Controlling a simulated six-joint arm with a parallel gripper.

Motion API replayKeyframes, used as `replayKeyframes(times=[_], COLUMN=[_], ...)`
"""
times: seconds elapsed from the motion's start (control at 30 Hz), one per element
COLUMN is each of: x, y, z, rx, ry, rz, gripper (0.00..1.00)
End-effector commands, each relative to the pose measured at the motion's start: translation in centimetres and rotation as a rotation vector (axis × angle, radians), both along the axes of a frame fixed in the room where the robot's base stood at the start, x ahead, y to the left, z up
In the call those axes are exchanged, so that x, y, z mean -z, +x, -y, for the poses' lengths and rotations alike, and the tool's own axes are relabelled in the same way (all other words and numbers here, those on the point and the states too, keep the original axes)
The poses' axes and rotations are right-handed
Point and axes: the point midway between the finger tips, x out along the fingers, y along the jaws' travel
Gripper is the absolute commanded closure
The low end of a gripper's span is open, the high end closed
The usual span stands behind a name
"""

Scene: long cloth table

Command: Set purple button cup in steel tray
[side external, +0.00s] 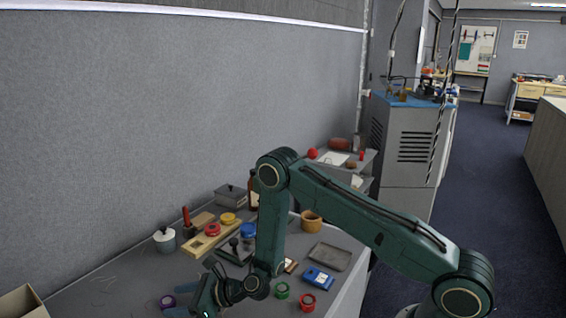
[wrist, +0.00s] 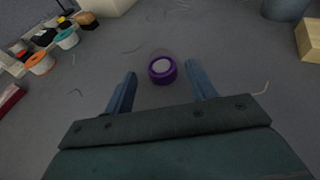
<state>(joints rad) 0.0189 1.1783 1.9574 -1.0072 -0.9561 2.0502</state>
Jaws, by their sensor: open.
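The purple button cup (side external: 167,302) stands on the grey table at the lower left of the side view, just left of my gripper (side external: 203,302). In the wrist view the purple cup (wrist: 162,76) is round with a pale centre and shows between the tips of my open fingers (wrist: 161,74). A gap shows on each side of it, and nothing is held. The steel tray (side external: 331,257) is a shallow grey tray at the right part of the table in the side view. It looks empty. I cannot make it out in the wrist view.
Red (side external: 308,302) and green (side external: 282,291) cups and a blue box (side external: 318,279) lie before the tray. A wooden bowl (side external: 311,221) stands behind it. The table around the purple cup is clear.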

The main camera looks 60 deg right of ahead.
Motion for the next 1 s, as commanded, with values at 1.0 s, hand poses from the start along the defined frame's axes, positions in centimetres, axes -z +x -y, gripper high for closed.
replayKeyframes(times=[1.0], x=[-2.2], y=[-5.1], z=[3.1], rx=[0.004], ry=[0.004], rz=[0.006], gripper=[0.43])
